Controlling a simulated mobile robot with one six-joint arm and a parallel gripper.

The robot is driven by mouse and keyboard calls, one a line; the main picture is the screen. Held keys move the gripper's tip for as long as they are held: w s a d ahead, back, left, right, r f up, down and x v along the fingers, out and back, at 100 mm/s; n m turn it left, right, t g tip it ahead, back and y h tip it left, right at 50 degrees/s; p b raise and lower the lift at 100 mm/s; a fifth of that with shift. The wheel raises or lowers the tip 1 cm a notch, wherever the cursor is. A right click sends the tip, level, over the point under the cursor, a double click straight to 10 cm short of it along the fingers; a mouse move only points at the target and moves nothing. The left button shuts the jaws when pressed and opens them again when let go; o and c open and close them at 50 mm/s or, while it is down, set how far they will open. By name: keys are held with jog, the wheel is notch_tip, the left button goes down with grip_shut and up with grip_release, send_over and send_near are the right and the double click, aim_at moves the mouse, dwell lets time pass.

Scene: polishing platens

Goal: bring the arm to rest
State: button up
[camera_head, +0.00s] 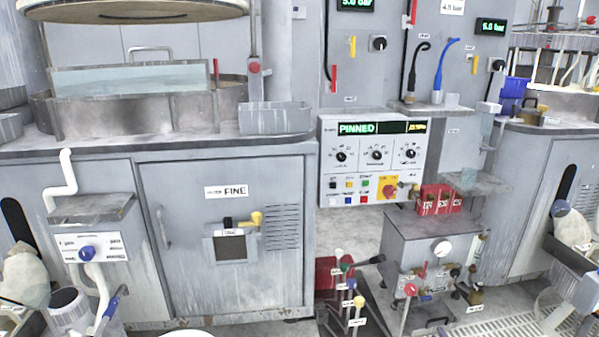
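My gripper is not in view, and I cannot see any clear part of my arm. A pale rounded edge shows at the bottom of the picture; I cannot tell what it belongs to. Whether the gripper holds anything is hidden from this view.
A grey cabinet marked FINE (230,250) fills the left. A control panel reading PINNED (372,162) hangs centre. Below it stand a grey unit with valves (425,250) and several colour-knobbed levers (345,290). A red rack (440,198) sits above. Some floor shows between cabinet and unit.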

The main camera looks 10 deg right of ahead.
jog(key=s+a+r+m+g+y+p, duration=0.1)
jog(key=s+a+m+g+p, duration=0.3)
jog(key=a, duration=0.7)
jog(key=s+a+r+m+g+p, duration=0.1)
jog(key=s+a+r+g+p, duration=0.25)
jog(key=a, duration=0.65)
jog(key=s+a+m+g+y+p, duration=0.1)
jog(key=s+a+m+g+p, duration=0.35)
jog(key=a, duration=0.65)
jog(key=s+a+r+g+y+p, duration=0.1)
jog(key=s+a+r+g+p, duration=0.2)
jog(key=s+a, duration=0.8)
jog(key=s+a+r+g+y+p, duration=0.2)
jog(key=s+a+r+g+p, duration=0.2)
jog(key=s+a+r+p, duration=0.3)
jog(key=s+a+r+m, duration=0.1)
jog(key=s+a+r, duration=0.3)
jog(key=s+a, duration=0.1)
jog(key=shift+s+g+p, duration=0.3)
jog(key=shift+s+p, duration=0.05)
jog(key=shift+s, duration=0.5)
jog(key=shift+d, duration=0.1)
